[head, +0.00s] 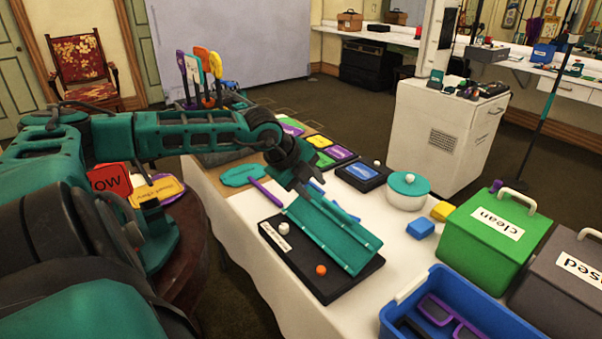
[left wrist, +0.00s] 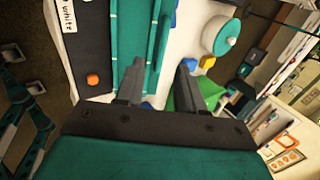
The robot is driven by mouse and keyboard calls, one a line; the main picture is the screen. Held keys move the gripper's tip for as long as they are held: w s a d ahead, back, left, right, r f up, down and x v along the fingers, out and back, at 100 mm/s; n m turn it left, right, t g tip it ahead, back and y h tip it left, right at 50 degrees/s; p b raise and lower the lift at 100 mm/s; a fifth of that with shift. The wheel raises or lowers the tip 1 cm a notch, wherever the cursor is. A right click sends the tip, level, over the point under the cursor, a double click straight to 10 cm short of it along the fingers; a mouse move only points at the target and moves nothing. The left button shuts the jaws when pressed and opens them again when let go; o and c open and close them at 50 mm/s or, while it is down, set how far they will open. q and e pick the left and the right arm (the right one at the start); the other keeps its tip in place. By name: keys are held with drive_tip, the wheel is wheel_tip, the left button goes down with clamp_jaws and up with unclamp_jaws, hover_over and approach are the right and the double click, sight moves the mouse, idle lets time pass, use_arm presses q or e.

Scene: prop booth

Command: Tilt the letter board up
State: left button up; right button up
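The letter board is a teal ribbed panel (head: 335,235) on a flat black base (head: 300,270), on the white-covered table. The base has a white knob (head: 284,228), an orange knob (head: 321,269) and a small white label along its near side. The panel looks slightly raised from the base; its exact angle is hard to tell. My left gripper (head: 303,187) is over the panel's far left end. In the left wrist view its fingers (left wrist: 160,70) are apart, with the panel (left wrist: 128,40) showing below and between them. Contact cannot be told. My right gripper is not in view.
A teal-lidded white pot (head: 407,190), blue and yellow blocks, a green box (head: 490,245) and a blue bin (head: 440,285) stand to the right. Coloured cards and a purple-handled teal paddle lie behind and left. A cup of signs (head: 205,75) stands at the back.

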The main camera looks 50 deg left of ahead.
use_arm(q)
drive_tip(key=shift+p+v, duration=0.55)
drive_tip(key=shift+v, duration=1.65)
